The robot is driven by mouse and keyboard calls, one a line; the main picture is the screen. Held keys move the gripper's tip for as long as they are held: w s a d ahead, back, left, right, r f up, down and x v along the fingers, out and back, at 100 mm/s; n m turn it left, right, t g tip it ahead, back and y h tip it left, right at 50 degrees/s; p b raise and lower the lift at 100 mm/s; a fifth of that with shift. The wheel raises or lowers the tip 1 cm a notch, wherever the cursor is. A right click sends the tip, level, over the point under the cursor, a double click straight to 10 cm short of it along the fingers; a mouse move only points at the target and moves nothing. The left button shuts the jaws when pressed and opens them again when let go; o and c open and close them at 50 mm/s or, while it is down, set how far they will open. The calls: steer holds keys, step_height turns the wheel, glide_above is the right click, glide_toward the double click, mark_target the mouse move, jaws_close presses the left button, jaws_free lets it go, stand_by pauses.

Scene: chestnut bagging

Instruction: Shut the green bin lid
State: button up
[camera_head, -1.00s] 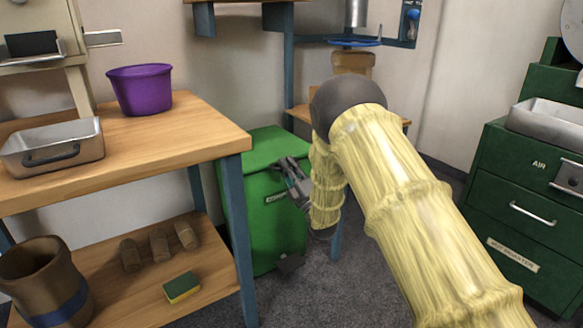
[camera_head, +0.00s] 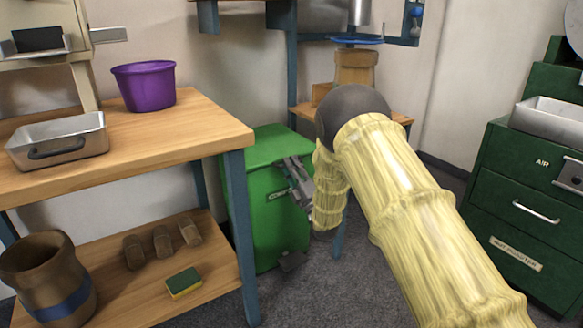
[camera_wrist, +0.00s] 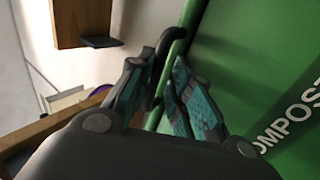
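The green bin (camera_head: 275,222) stands on the floor right of the wooden workbench, with a dark pedal low at its front. Its green lid (camera_head: 262,145) lies across the top, looking down or nearly down; I cannot tell whether a gap remains. My gripper (camera_head: 293,172) is at the bin's upper front, partly covering its label. In the wrist view my gripper's fingers (camera_wrist: 163,75) converge with their tips close together beside a green edge and a dark curved piece. I see nothing clearly held. The green face with white lettering (camera_wrist: 285,125) fills the right side there.
The workbench (camera_head: 215,135) holds a purple bucket (camera_head: 146,86) and a metal tray (camera_head: 58,142). Its lower shelf carries a brown pot (camera_head: 45,275), several brown pieces and a sponge (camera_head: 184,283). Green drawers (camera_head: 525,200) stand at right. Grey floor is open between.

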steer(key=shift+a, duration=0.1)
steer(key=v, duration=1.2)
